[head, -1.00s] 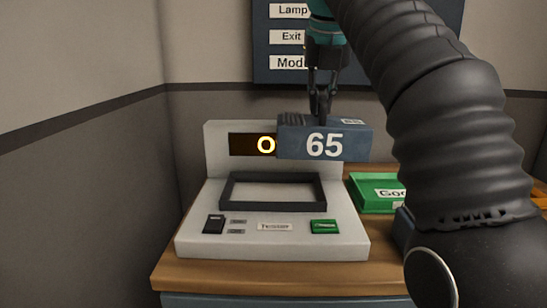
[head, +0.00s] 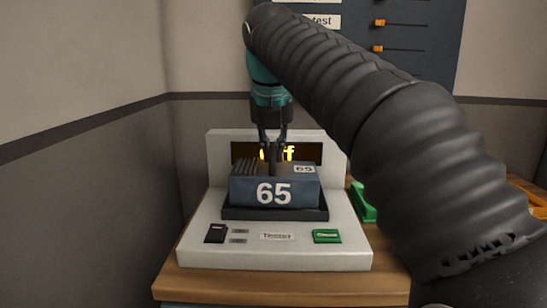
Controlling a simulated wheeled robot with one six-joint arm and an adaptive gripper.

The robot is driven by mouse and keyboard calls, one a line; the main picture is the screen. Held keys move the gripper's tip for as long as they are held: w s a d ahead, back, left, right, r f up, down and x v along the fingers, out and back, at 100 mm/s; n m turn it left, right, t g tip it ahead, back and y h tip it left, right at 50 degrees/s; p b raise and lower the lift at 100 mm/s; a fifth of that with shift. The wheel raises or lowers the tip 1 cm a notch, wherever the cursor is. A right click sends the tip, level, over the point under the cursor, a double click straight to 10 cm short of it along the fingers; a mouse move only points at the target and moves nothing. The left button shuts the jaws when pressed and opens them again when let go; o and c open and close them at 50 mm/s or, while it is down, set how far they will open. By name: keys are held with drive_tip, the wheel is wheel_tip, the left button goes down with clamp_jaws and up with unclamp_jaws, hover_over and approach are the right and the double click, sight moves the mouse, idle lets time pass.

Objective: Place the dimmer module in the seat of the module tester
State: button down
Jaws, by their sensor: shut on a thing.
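The dimmer module (head: 273,191) is a blue-grey block marked 65 on its front and on a small top label. It is at the black-rimmed seat (head: 275,214) of the white module tester (head: 196,250), upright and in line with the frame. It hides most of the seat, and I cannot tell whether it rests on the bottom. My gripper (head: 273,165) points down and is shut on the module's top. The tester's dark display (head: 312,152) is partly hidden by my gripper; an orange "f" shows.
The tester has a black switch (head: 215,233) and a green button (head: 327,236) on its front. It stands on a wooden tabletop (head: 285,287). A green tray (head: 362,203) is to the right, mostly behind my arm. A wall panel (head: 425,60) with orange sliders is behind.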

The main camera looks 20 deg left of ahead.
drive_tip(key=shift+f, duration=0.75)
drive_tip(key=c, duration=1.2)
unclamp_jaws()
drive_tip(key=shift+f, duration=0.1)
drive_tip(key=v, duration=1.2)
drive_tip(key=shift+s, duration=0.1)
